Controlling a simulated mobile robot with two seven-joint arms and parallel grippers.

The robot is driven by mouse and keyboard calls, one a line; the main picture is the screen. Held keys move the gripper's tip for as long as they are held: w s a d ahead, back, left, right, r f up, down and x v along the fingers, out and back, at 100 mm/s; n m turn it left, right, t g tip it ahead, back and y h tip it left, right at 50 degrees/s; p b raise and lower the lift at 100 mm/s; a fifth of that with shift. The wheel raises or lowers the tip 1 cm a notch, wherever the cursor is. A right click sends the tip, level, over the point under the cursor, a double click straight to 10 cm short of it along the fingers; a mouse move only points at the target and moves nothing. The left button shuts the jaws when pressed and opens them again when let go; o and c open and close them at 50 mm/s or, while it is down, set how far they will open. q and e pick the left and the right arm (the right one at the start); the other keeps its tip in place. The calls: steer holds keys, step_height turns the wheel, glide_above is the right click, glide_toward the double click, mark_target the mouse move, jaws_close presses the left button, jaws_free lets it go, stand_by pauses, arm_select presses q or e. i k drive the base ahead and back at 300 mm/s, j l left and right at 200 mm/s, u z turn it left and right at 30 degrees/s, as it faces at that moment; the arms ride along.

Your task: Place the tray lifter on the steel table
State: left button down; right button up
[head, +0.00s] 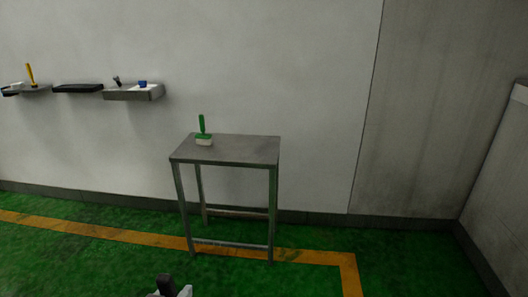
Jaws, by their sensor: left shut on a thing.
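The steel table (240,150) stands against the wall in the middle of the head view, with a grey top and thin metal legs. My left gripper (170,288) shows only in part at the bottom edge, low in front of the table and apart from it. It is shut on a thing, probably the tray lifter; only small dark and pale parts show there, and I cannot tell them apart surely. My right gripper is not in view.
A green brush (203,136) with an upright handle stands on the table's left back part; the table's right and front are bare. Wall shelves (135,92) at the left hold small items. An orange line (100,232) crosses the open green floor (90,270).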

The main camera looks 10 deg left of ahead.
mark_target(250, 147)
steer(key=i+z, duration=0.15)
steer(key=i, duration=0.85)
steer(key=i+j+z, duration=0.2)
steer(key=i, duration=0.8)
steer(key=i+l+u, duration=0.1)
steer(key=i, duration=0.9)
steer(key=i+u, duration=0.1)
steer(key=u, duration=0.3)
